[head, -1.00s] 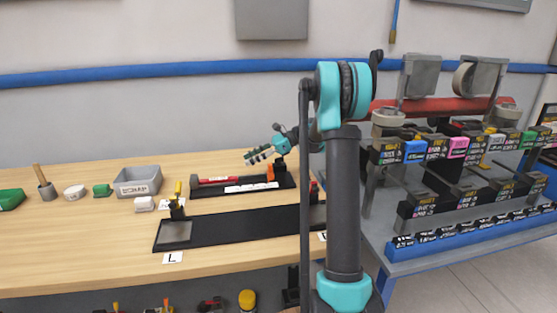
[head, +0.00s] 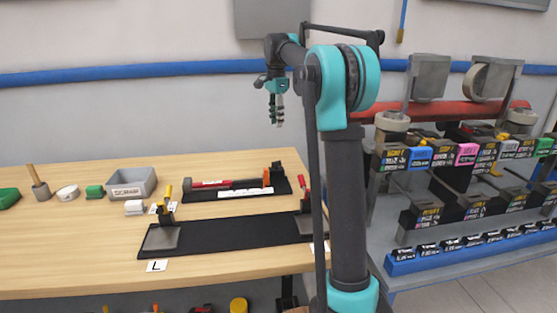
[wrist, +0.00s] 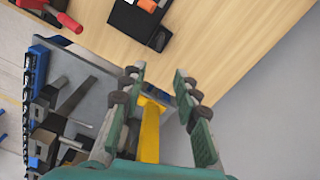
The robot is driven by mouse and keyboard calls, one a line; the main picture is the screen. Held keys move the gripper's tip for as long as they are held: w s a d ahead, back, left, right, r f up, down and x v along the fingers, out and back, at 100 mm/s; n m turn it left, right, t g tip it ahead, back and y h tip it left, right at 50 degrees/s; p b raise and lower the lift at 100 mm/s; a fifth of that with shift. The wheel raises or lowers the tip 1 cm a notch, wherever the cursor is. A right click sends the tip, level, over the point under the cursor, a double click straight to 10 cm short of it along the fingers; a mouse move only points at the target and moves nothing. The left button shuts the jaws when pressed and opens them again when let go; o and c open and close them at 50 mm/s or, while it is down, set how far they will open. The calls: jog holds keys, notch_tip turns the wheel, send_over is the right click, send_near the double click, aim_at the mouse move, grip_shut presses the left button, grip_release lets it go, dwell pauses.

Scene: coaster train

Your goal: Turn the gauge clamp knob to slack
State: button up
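A black fixture (head: 225,194) lies at the back of the bench, with a red bar (head: 210,184) and an orange block-like part (head: 267,177) at its right end. The orange part also shows at the top of the wrist view (wrist: 148,5). I cannot tell for sure which part is the gauge clamp knob or how it is turned. My gripper (head: 277,122) hangs fingers down in the air, above and apart from the fixture. In the wrist view its fingers (wrist: 160,95) are apart, and a yellow bar (wrist: 150,132) of unclear distance shows between them.
A long black plate (head: 235,232) at the front has a yellow-handled clamp (head: 168,196) on its left and a red-handled one (head: 303,190) on its right. A grey bin (head: 132,184) stands left. A blue-edged rack (head: 455,255) stands right of the bench.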

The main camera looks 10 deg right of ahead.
aim_at(276, 165)
notch_tip(276, 165, down, 17)
jog(key=shift+f, duration=0.1)
dwell(0.4)
jog(key=shift+c, duration=0.5)
grip_shut()
